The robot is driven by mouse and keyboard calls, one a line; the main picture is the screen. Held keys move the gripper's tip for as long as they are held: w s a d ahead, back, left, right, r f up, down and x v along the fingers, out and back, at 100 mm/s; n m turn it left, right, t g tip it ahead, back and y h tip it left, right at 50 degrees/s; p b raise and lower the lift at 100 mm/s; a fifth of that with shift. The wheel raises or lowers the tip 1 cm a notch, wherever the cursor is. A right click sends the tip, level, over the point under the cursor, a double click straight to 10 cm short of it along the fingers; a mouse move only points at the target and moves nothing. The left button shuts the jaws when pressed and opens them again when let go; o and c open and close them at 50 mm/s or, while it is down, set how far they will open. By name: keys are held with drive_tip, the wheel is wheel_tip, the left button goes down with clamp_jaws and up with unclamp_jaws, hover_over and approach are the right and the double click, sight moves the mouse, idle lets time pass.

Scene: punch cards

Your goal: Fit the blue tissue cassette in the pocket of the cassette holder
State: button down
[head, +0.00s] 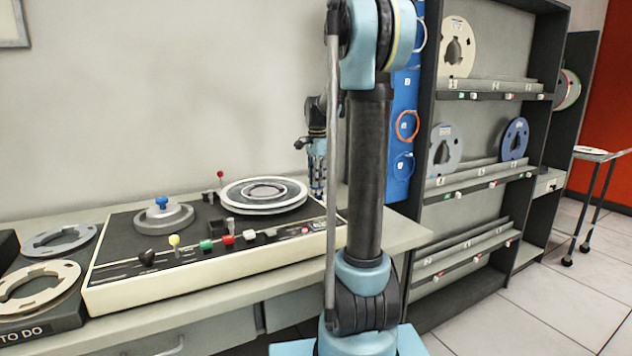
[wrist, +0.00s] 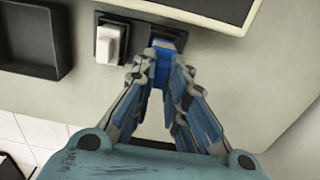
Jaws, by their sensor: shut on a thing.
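My gripper (wrist: 160,77) is shut on the blue tissue cassette (wrist: 160,66) in the wrist view. The cassette's far end lies over the dark cassette holder (wrist: 126,19). Whether it is in the pocket or just above it, I cannot tell, as the fingers and the cassette hide that part. A white cassette (wrist: 109,45) stands at the holder's left. In the head view my gripper (head: 317,185) points down at the right part of the bench, beside the machine. The blue cassette and the holder cannot be made out there.
A dark empty tray (wrist: 33,42) lies left of the holder. The machine with reels (head: 190,260) stands on the bench (head: 225,298) close by. Shelves with reels (head: 480,90) stand at the right. Bare bench surface lies around the holder in the wrist view.

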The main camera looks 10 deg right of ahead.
drive_tip(key=shift+f, duration=1.6)
idle(0.7)
drive_tip(key=c, duration=1.5)
unclamp_jaws()
drive_tip(key=shift+c, duration=0.2)
drive_tip(key=shift+c, duration=0.9)
drive_tip(key=shift+r, duration=4.05)
